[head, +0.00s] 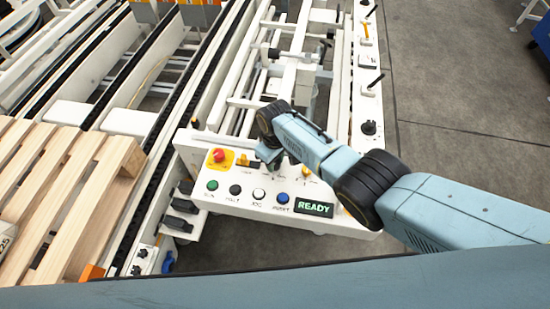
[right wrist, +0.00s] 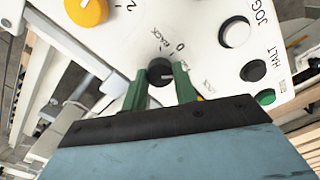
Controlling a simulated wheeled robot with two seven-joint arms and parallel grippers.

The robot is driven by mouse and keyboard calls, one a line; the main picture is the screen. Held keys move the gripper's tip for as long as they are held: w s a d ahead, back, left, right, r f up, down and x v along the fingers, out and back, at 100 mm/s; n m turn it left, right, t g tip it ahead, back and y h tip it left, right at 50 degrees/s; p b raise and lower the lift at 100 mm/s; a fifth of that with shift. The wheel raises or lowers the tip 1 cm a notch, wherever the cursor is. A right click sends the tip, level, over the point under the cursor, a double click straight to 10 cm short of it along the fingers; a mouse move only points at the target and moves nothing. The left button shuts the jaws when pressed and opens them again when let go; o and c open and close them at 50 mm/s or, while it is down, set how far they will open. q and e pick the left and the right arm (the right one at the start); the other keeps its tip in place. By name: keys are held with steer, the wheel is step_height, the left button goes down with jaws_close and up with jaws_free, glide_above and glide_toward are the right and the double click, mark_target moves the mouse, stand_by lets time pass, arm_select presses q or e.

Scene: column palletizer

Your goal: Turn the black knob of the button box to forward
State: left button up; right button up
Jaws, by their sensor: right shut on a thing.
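The button box (head: 228,172) is a white sloped panel in the lower middle of the head view. My right gripper (head: 270,162) is down on its upper part and hides the black knob there. In the right wrist view, the black knob (right wrist: 160,71) sits between the two green fingers of my right gripper (right wrist: 161,76), which are shut on it from both sides. A pale mark on the knob points roughly to the right of the picture. The labels "BACK" and "0" are beside it; another label is partly hidden by a finger. My left gripper is out of view.
The panel also has a red emergency button (head: 219,156), a yellow knob (right wrist: 86,11), a green button (head: 212,185), a black button (head: 235,189), a white button (head: 259,194), a blue button (head: 282,198) and a READY display (head: 314,208). A wooden pallet (head: 65,180) is at left.

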steer(key=shift+m, duration=0.8)
steer(key=o, duration=1)
steer(key=shift+c, duration=0.2)
steer(key=shift+r, duration=0.1)
step_height(320, 180, up, 13)
steer(key=p, duration=0.5)
steer(key=shift+r, duration=0.15)
